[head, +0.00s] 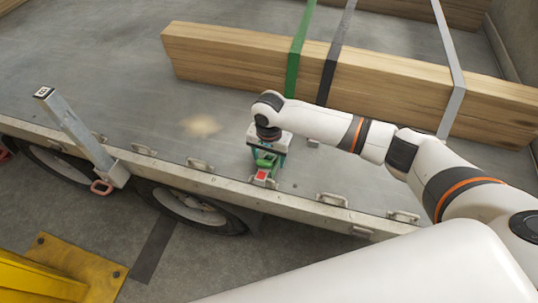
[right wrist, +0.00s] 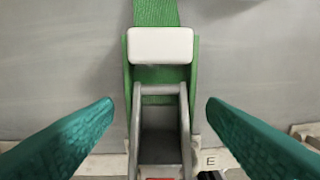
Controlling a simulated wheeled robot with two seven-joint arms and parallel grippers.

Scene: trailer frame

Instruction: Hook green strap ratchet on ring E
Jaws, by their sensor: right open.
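The green strap ratchet (head: 266,160) is at the near edge of the trailer bed, under my right gripper (head: 268,152). In the right wrist view, the ratchet (right wrist: 160,75) has a green body, a white block and a grey metal frame, with the green strap (right wrist: 155,12) running from its top. My teal fingers are open on either side of it, with gaps. A label E (right wrist: 211,161) is on the rail just right of the ratchet's lower end. Ring E is mostly hidden there; I cannot tell whether the hook is on it. My left gripper is out of view.
The green strap (head: 300,50) crosses a stacked wooden beam (head: 220,58), beside dark and grey straps. Other rail rings (head: 332,199) line the bed edge. An upright post (head: 75,130) stands at the left, a yellow object (head: 90,265) at the lower left. The bed's left part is clear.

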